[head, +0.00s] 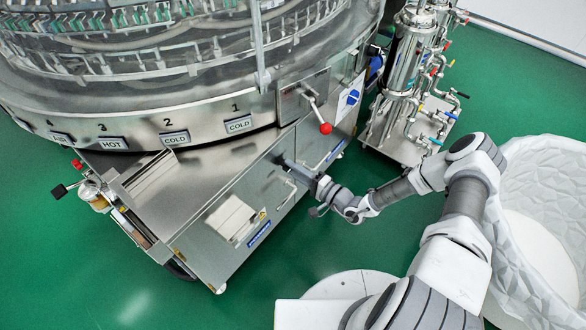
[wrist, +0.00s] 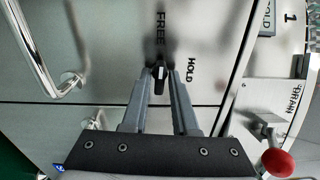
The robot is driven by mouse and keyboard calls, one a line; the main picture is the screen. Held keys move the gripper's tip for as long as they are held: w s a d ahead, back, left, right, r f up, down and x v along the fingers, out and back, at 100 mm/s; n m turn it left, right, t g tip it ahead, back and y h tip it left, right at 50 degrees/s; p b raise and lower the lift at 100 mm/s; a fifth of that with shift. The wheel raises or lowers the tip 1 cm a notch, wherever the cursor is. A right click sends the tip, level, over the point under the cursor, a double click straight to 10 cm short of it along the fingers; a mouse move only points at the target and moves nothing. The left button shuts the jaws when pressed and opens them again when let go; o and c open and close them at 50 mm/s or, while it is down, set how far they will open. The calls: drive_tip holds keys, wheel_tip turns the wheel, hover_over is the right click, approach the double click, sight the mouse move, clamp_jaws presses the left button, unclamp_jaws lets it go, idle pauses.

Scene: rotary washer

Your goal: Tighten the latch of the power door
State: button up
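The latch (wrist: 159,80) is a small dark knob on the steel power door (wrist: 100,90) in the wrist view. It points up the picture, towards the printed word FREE; the word HOLD is to its upper right. My gripper (wrist: 164,74) is at the latch, its two fingers apart on either side of it. The left finger looks close to the knob, and a small gap shows on the right; contact is not clear. In the head view my gripper (head: 284,163) reaches the front panel of the washer, and the latch is hidden there.
A curved door handle (wrist: 40,55) stands out at the left in the wrist view. A red ball-tipped lever (head: 325,128) sticks out above right of my gripper. A pipe and filter unit (head: 410,90) stands behind. Green floor (head: 320,235) is clear in front.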

clamp_jaws()
drive_tip(key=shift+m, duration=0.4)
drive_tip(key=shift+m+p, duration=2)
drive_tip(key=shift+m, duration=6.2)
